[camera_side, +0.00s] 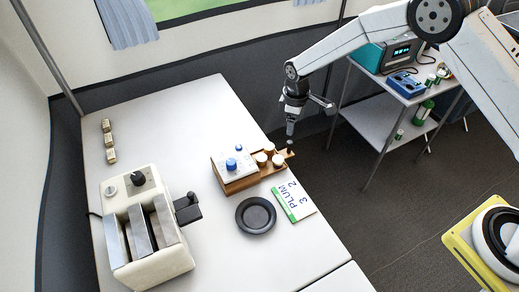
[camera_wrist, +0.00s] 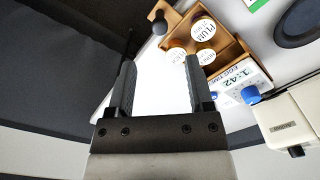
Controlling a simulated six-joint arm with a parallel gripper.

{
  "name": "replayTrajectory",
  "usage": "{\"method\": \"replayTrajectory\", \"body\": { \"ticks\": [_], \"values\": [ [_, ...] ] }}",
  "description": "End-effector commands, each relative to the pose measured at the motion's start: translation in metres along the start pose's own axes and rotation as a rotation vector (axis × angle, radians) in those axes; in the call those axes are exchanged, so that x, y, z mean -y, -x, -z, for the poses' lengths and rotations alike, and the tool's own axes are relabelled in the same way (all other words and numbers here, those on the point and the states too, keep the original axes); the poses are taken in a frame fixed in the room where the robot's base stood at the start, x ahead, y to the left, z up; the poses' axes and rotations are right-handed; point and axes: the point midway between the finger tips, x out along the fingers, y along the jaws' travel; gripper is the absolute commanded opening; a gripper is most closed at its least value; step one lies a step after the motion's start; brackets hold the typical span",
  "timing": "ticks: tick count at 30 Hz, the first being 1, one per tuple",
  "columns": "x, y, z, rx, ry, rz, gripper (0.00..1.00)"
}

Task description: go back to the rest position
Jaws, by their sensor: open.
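My gripper (camera_side: 291,128) hangs from my arm near the right edge of the table, above the knob end of the wooden tray. In the wrist view my gripper (camera_wrist: 157,85) has its two dark fingers apart, with only white table and dark background between them. The wooden tray (camera_wrist: 229,47) holds several small round jars with pale lids, one of them reading PLUM (camera_wrist: 203,29). In the side view the jars (camera_side: 262,159) sit in the tray's right part, beside a white timer with a blue knob (camera_side: 231,163). The fingers are apart from the tray.
A metal shelf (camera_side: 376,122) stands at right. The table's back middle is clear.

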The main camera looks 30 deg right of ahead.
Motion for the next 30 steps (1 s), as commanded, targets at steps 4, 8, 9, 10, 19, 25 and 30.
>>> {"method": "replayTrajectory", "body": {
  "ticks": [4, 8, 9, 10, 19, 25, 30],
  "values": [
    [-0.001, 0.011, -0.008, -0.008, -0.032, -0.005, 0.67],
    [0.000, 0.027, -0.021, -0.022, -0.084, -0.014, 0.67],
    [0.000, 0.033, -0.026, -0.027, -0.103, -0.017, 0.67],
    [0.001, 0.038, -0.030, -0.032, -0.119, -0.020, 0.67],
    [0.013, 0.083, -0.085, -0.080, -0.302, -0.045, 0.67],
    [0.028, 0.106, -0.125, -0.113, -0.423, -0.059, 0.67],
    [0.044, 0.121, -0.160, -0.143, -0.525, -0.070, 0.67]
  ]
}}
